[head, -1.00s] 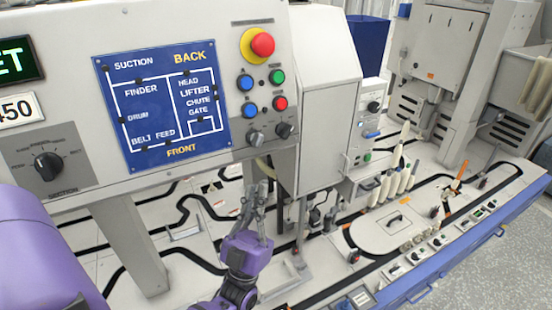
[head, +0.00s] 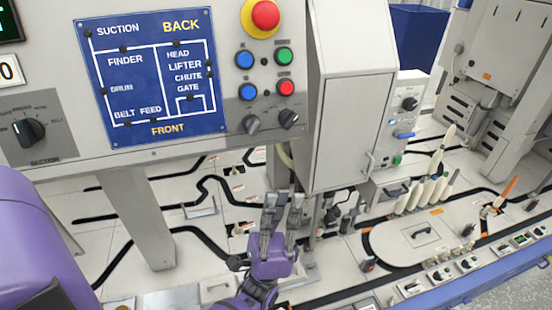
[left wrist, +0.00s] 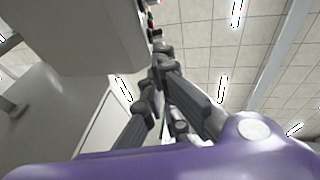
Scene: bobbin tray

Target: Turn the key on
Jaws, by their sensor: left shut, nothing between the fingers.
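Two dark turn switches sit at the lower right of the control panel in the head view: a left one (head: 251,124) and a right one (head: 289,119). I cannot tell which of them is the key; their labels are too small to read. My left gripper (head: 284,200) points up below the panel, under the right switch and apart from it. It is shut and empty. In the left wrist view its fingertips (left wrist: 161,55) show beside the grey panel's edge, with ceiling beyond. My right gripper is not in view.
Above the switches are blue, green and red buttons and a red emergency button (head: 265,14). A black rotary knob (head: 28,132) is at the left. A grey cabinet (head: 345,100) juts out right of the switches. A panel support post (head: 140,215) stands left of my gripper.

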